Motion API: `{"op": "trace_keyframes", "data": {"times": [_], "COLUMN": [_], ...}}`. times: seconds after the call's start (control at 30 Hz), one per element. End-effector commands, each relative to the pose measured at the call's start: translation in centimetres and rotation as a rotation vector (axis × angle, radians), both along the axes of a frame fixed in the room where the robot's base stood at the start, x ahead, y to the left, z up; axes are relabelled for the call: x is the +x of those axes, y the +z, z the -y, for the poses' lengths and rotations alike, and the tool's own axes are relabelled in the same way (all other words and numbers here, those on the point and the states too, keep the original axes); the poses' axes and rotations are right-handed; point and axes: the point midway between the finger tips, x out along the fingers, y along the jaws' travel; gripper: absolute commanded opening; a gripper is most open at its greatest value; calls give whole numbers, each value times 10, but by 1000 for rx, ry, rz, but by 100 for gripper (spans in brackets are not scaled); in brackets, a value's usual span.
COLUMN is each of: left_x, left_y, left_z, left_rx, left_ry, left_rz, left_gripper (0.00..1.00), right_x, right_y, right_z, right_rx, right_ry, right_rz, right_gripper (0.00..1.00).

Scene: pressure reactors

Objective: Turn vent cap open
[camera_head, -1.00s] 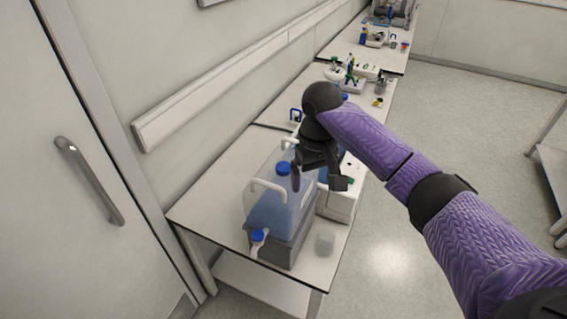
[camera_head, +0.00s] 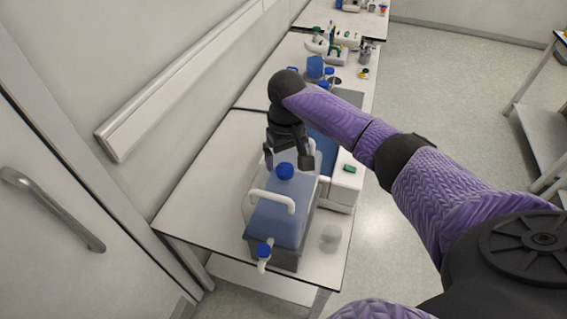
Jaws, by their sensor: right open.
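A blue vent cap (camera_head: 285,170) sits on top of a clear carboy (camera_head: 278,222) holding blue liquid. The carboy stands on the near end of the white bench, with white handles on its top and a blue-capped spigot (camera_head: 264,250) low at its front. My right gripper (camera_head: 288,162) points down just above and behind the cap in the picture. Its fingers are open, one on each side, and I see nothing between them. I cannot tell whether they touch the cap. My left gripper does not show.
A clear beaker (camera_head: 330,236) stands right of the carboy near the bench's edge. A white device (camera_head: 346,185) stands behind it. Blue-capped bottles (camera_head: 315,68) and other lab items stand farther back. The bench (camera_head: 200,195) is bare to the left of the carboy.

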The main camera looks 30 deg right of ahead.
Motion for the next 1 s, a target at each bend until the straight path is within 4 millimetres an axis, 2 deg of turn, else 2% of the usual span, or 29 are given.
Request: {"op": "trace_keyframes", "data": {"times": [0.1,0.2,0.47,0.57,0.9,0.93,1.0], "left_x": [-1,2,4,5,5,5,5], "left_y": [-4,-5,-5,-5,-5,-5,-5], "left_z": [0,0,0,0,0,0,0], "left_rx": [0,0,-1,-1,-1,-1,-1], "left_ry": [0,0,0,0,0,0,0], "left_rz": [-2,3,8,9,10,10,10], "left_gripper": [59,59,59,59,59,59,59], "right_x": [0,0,0,0,0,0,0], "right_y": [-23,-33,-36,-36,-35,-35,-35], "right_z": [0,0,0,0,0,0,0], "right_rx": [0,0,-1,-1,-1,-1,-1], "right_ry": [-1,1,1,1,0,0,1], "right_rz": [-2,-1,0,0,0,0,0], "right_gripper": [96,96,96,79,7,2,2]}}
